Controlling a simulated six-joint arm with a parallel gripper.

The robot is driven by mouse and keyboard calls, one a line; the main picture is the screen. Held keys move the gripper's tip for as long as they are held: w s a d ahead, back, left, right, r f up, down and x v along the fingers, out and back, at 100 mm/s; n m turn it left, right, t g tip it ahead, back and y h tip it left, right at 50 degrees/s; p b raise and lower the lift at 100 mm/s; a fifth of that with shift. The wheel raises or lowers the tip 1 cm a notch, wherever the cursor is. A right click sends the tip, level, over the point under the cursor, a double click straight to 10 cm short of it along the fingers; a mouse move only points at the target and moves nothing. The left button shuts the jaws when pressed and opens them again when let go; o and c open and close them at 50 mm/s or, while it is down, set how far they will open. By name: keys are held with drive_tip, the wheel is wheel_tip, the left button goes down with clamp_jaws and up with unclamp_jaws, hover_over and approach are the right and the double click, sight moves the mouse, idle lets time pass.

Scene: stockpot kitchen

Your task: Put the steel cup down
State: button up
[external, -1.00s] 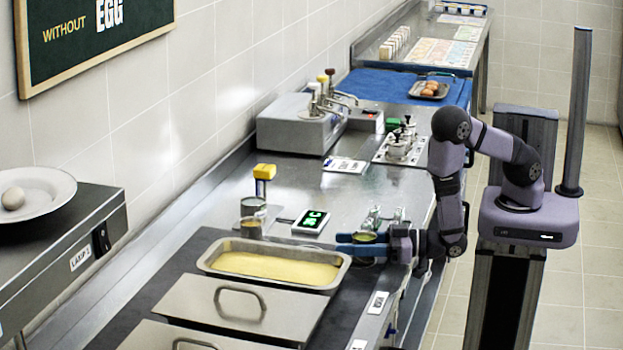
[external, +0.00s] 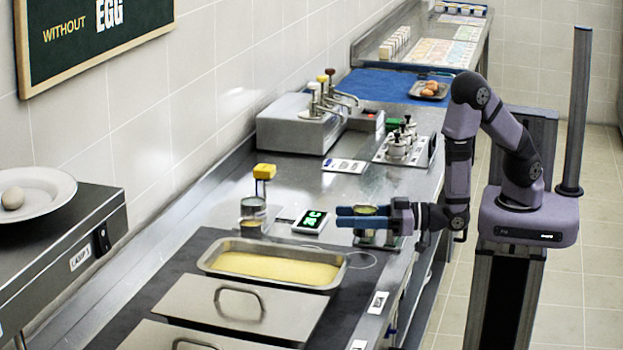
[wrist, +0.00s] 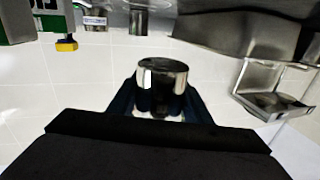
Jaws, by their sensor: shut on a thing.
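The steel cup (wrist: 162,75) shows in the wrist view as a shiny round cylinder between the two dark fingers of my gripper (wrist: 165,100). The fingers hide most of the cup's side. It is held above the right front part of the steel counter, clear of the dark hob.
A pan of yellow liquid (external: 268,267) is at the front left of my gripper. A scale with a green display (external: 311,221) and a steel can (external: 252,209) stand to the left. Open counter (external: 300,185) lies behind the scale.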

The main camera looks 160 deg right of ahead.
drive_tip(key=shift+r+p, duration=1.25)
drive_tip(key=shift+r, duration=0.25)
drive_tip(key=w+a+r+n+t+y, duration=0.2)
drive_tip(key=w+r+n+t, duration=0.1)
drive_tip(key=w+r+t, duration=0.3)
drive_tip(key=w+a+f+n+t+y, duration=0.3)
drive_tip(key=w+a+n+y, duration=0.1)
drive_tip(key=w+a, duration=0.45)
drive_tip(key=w+a+f+n+t+y, duration=0.1)
drive_tip(key=w+a+f+n+y, duration=0.1)
drive_tip(key=a, duration=0.7)
drive_tip(key=w+a+f+n+t+y, duration=0.2)
drive_tip(key=a+f+y, duration=0.3)
drive_tip(key=a, duration=0.5)
drive_tip(key=w+a+f+n+t+y, duration=0.1)
drive_tip(key=a+f+n+y, duration=0.3)
drive_tip(key=a, duration=0.6)
drive_tip(key=shift+w+f, duration=0.7)
drive_tip(key=shift+w, duration=0.05)
